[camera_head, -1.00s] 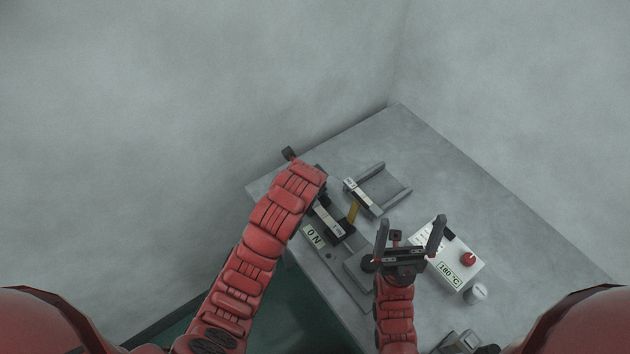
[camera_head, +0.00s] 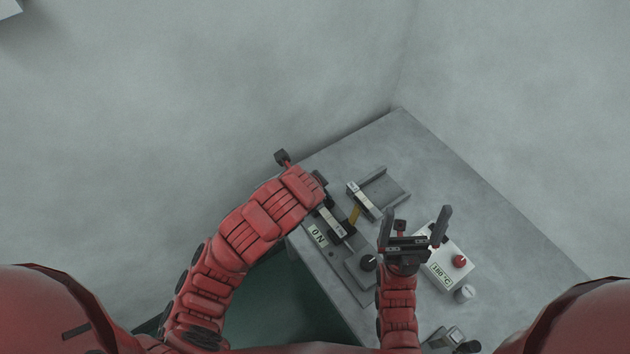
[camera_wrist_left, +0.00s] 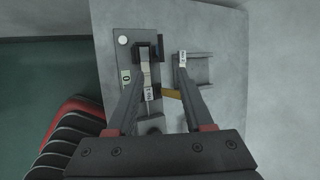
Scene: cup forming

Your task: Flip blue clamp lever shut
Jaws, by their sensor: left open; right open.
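The clamp station (camera_wrist_left: 122,60) is a grey plate with dark upright parts, left of centre in the left wrist view. A small dark-bluish piece (camera_wrist_left: 162,48), which may be the blue clamp lever, stands at its upper right; its lever position is too small to tell. My left gripper (camera_wrist_left: 161,78) is open, its fingers spread above the station with nothing held between them. In the head view my left forearm hides most of that gripper and part of the station. My right gripper (camera_head: 415,212) is open and empty, beside the white control box.
A grey U-shaped fixture (camera_head: 382,190) stands right of the station, with a yellow strip (camera_head: 354,214) between. The white control box (camera_head: 447,258) has a red knob (camera_head: 459,261). The table (camera_head: 480,205) is clear toward the right; walls rise behind it.

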